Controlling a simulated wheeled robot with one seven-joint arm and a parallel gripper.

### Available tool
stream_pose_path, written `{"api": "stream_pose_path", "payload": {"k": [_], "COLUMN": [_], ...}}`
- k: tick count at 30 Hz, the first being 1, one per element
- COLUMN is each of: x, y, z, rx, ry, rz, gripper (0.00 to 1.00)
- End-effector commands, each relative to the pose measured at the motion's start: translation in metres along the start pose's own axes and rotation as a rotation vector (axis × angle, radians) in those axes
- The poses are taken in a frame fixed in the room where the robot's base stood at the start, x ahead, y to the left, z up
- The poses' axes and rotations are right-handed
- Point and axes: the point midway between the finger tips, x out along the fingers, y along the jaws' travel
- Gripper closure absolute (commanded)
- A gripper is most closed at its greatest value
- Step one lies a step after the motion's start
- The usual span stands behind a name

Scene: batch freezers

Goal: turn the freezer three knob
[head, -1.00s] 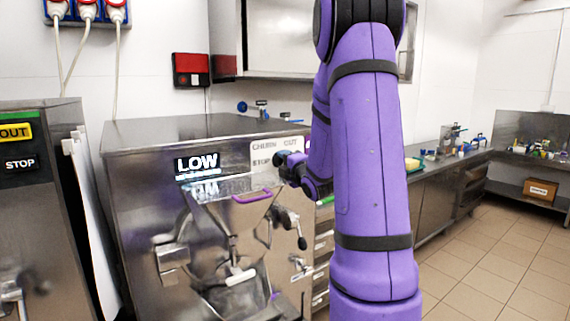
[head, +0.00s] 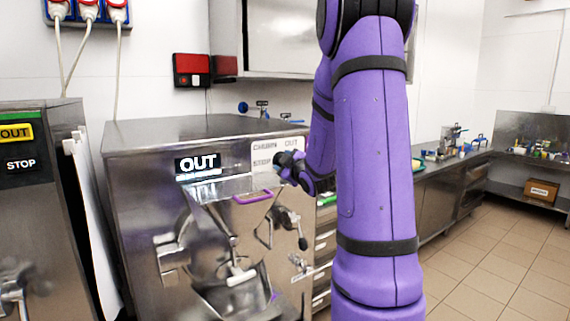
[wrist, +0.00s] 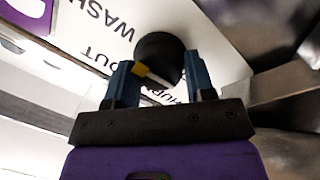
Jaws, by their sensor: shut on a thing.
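The freezer in the middle of the head view (head: 140,185) is a steel machine with a lit display (head: 198,163) that reads OUT. My gripper (head: 284,160) is at this panel, partly hidden by my purple arm. In the wrist view, a round black knob (wrist: 158,48) with a yellow mark sits between the blue fingers of my gripper (wrist: 162,80), which is shut on it. The words WASH and OUT show beside the knob.
Another freezer (head: 45,200) stands at the left, with a display reading OUT and STOP. A purple-edged hopper chute and levers stick out of the front below the panel. A steel counter (head: 430,210) runs along the right. Tiled floor (head: 490,260) is clear there.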

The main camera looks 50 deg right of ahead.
Motion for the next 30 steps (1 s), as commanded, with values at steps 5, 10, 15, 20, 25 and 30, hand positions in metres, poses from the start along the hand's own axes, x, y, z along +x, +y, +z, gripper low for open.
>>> {"api": "stream_pose_path", "payload": {"k": [5,10,15,20,25,30], "x": [0.0021,0.0020,0.0020,0.0020,0.0021,0.0014], "y": [0.0042,0.0043,0.0043,0.0043,0.0041,0.0027], "z": [-0.0030,-0.0027,-0.0026,-0.0025,-0.0024,-0.0014], "rx": [0.055,0.080,0.087,0.087,0.086,0.086], "ry": [0.003,0.001,0.000,0.000,0.000,-0.003], "rz": [0.004,0.002,0.002,0.002,0.001,-0.002], "gripper": [0.74,0.74,0.74,0.74,0.30,0.27]}}
